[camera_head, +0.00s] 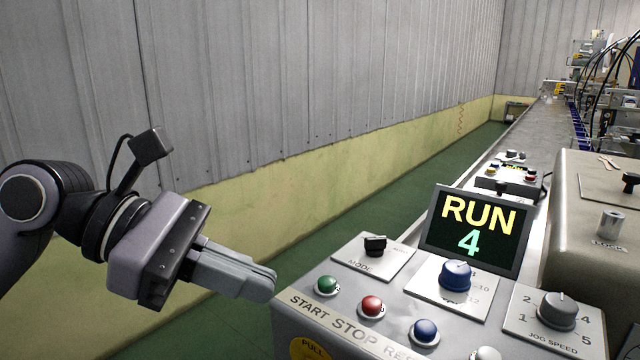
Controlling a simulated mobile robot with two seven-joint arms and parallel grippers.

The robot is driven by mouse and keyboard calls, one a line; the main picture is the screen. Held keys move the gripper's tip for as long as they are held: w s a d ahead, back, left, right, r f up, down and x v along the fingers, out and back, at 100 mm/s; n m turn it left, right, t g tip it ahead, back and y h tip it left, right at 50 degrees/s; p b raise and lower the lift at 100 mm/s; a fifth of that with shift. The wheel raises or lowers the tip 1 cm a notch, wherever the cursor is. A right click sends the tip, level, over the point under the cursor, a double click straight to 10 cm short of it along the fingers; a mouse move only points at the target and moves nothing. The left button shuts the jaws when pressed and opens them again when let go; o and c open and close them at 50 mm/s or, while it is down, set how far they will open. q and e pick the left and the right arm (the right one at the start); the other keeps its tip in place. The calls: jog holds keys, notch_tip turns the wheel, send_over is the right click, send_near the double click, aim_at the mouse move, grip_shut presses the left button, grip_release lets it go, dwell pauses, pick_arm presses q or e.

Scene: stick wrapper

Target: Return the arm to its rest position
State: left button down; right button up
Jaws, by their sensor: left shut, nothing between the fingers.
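My left gripper (268,284) comes in from the left. Its fingers are shut together with nothing between them. The fingertips point right, just left of the control panel (330,318) and close to its green START button (327,286); I cannot tell the exact gap, but no contact shows. The left arm reaches in from the left edge with a small dark camera block above the wrist. My right gripper is not in view.
The panel carries a red STOP button (371,306), a blue button (424,332), a black MODE switch (375,245), a blue knob (456,275), a grey JOG SPEED knob (558,310) and a screen (474,232) reading RUN 4. A beige machine housing (572,240) stands right. Green floor lies left, beside the wall.

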pick_arm(q)
jog(key=w+a+f+m+t+y+p, duration=0.15)
jog(key=f+m+t, duration=0.35)
jog(key=m, duration=0.6)
jog(key=w+a+f+m+t+p, duration=0.25)
jog(key=m+t, duration=0.45)
jog(key=m, duration=0.4)
jog(key=w+a+f+m+t+p, duration=0.1)
jog(key=w+a+f+m+t, duration=0.35)
jog(key=m, duration=0.65)
jog(key=s+a+f+n+g+y, duration=0.1)
jog(key=s+f+n+g+y, duration=0.1)
jog(key=s+f+n, duration=0.3)
jog(key=s+a+f+n+g+y+p, duration=0.1)
jog(key=s+f+n+y, duration=0.3)
jog(key=f, duration=0.8)
jog(key=s+a+f+n+g+y+p, duration=0.1)
jog(key=s+a+f+n+g+y, duration=0.2)
jog(key=s+f+n, duration=0.2)
jog(key=s+f, duration=0.3)
jog(key=f, duration=0.1)
jog(key=shift+s+f+n, duration=0.2)
jog(key=shift+s+n, duration=0.05)
jog(key=shift+n, duration=0.05)
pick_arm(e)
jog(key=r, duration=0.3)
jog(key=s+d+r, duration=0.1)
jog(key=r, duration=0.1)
